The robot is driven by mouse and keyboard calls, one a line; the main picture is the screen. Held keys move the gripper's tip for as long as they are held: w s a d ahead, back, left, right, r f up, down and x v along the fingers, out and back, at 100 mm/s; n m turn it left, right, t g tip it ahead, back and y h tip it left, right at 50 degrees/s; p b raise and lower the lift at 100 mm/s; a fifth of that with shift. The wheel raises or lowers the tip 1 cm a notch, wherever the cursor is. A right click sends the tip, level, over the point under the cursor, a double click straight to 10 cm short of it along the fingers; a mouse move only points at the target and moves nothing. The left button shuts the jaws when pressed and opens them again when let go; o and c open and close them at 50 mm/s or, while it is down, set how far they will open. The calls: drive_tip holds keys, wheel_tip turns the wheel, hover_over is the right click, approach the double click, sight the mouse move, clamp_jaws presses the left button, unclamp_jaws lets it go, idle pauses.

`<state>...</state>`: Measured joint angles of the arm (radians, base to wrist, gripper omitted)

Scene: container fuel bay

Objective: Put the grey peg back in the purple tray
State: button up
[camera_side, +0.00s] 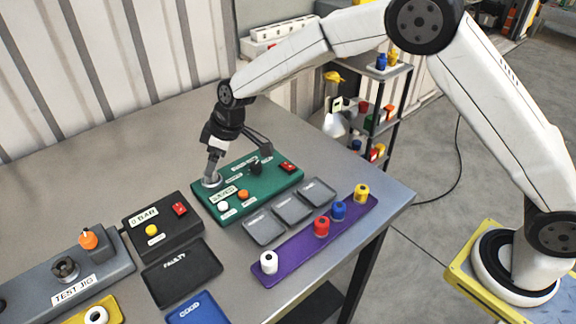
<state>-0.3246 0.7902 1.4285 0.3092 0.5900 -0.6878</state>
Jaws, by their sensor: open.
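The purple tray (290,252) lies along the table's right front edge. It holds a white peg (268,262) at its near end, and red (321,227), blue (338,211) and yellow (362,193) pegs toward its far end. A bare stretch lies between the white and red pegs. My gripper (240,165) is open over the green panel (282,184), its two fingers spread wide. A grey round piece (211,182) shows at the left fingertip on the panel; I cannot tell whether it is the grey peg or a fitting. No other grey peg is clearly visible.
Three grey trays (293,208) lie between the green panel and the purple tray. A black box (155,225), a black FAULTY tray (182,272), a blue GOOD tray (200,309) and the grey test jig (40,285) stand at left. The back left table is clear.

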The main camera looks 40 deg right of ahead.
drive_tip(key=shift+w+f, duration=0.1)
drive_tip(key=shift+f, duration=0.05)
drive_tip(key=shift+x, duration=1.35)
drive_tip(key=shift+w+x, duration=0.25)
drive_tip(key=shift+x, duration=0.85)
drive_tip(key=shift+d, duration=0.1)
clamp_jaws()
